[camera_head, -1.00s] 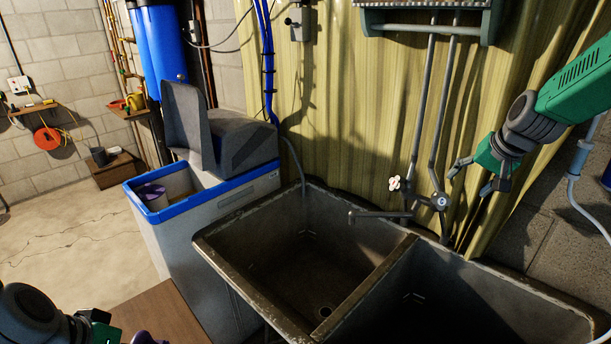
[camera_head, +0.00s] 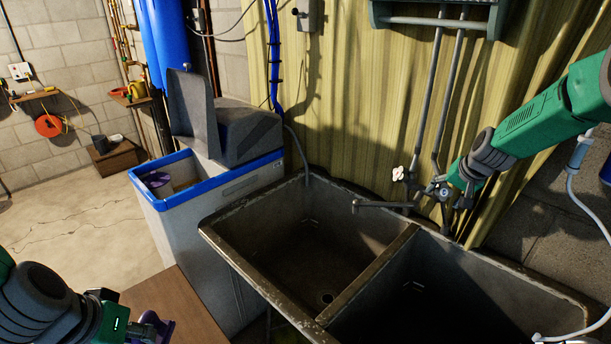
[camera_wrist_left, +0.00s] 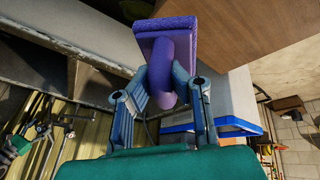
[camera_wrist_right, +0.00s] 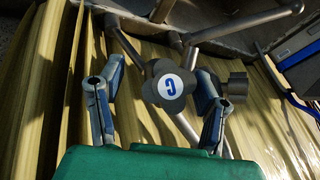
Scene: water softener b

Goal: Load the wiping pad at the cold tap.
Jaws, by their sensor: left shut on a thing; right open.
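The purple wiping pad (camera_wrist_left: 165,32) has a flat ribbed head and a rounded handle. My left gripper (camera_wrist_left: 170,85) is shut on that handle. In the head view the pad (camera_head: 155,325) shows only partly at the bottom edge, above or beside a wooden top. The cold tap (camera_wrist_right: 170,84) is a grey knob with a white disc and blue letter. My right gripper (camera_wrist_right: 158,72) is open, with one finger on each side of the knob; contact cannot be told. In the head view the right gripper (camera_head: 452,190) is at the tap on the wall, partly covering it.
A stone double sink (camera_head: 350,300) lies below the taps, with a spout (camera_head: 380,204) over it. A second tap with a pale handle (camera_head: 398,173) is to the left. The blue-rimmed softener cabinet (camera_head: 210,200) stands left of the sink; a wooden top (camera_head: 165,300) is in front.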

